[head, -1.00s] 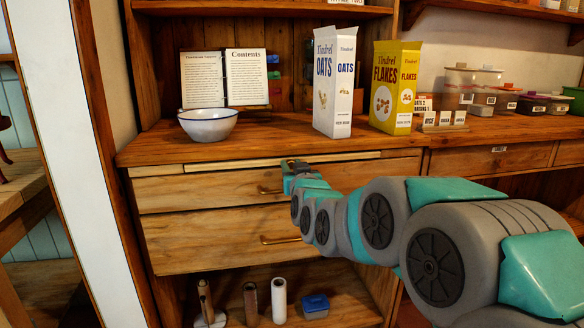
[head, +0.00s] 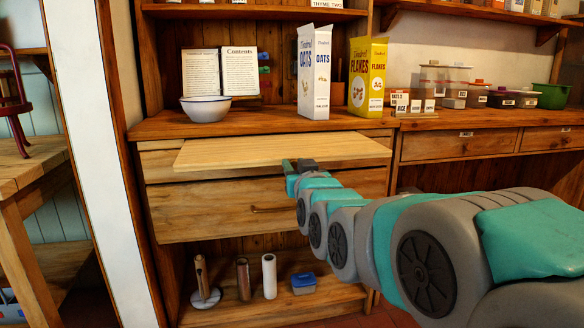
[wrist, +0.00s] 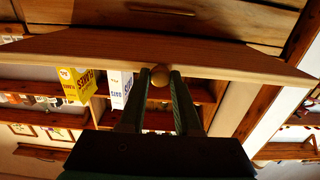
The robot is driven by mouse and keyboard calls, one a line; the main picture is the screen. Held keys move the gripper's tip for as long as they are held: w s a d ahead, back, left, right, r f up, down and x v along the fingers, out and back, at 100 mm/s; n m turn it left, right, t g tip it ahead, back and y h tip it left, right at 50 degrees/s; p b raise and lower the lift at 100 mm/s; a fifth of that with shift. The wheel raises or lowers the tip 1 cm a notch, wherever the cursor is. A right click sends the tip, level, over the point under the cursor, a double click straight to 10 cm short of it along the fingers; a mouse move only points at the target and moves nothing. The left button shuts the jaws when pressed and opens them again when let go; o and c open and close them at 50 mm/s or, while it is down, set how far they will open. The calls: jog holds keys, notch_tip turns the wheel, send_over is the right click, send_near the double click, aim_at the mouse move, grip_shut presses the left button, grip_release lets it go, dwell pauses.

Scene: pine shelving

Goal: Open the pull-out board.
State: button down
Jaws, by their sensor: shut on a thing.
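The pull-out board (head: 270,149) is a pale wooden panel that sticks out from under the counter, above the drawers. In the wrist view the board (wrist: 230,58) spans the frame, with a round wooden knob (wrist: 160,76) on its front edge. My gripper (head: 299,165) is at the board's front edge, right of its middle. In the wrist view my gripper's two fingers (wrist: 160,82) are on either side of the knob and shut on it. The fingers partly hide the knob.
A drawer with a brass handle (head: 272,209) is below the board. On the counter (head: 250,123) are a white bowl (head: 206,109), an open book (head: 220,72), an oats box (head: 314,72) and a yellow flakes box (head: 368,78). A white post (head: 88,150) stands at left.

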jog(key=shift+b+v, duration=0.3)
jog(key=shift+v, duration=1.5)
jog(key=c, duration=0.6)
grip_release()
jog(key=shift+c, duration=0.2)
jog(key=shift+s, duration=0.1)
jog(key=v, duration=0.7)
jog(key=shift+s, duration=0.3)
jog(key=shift+d, duration=0.1)
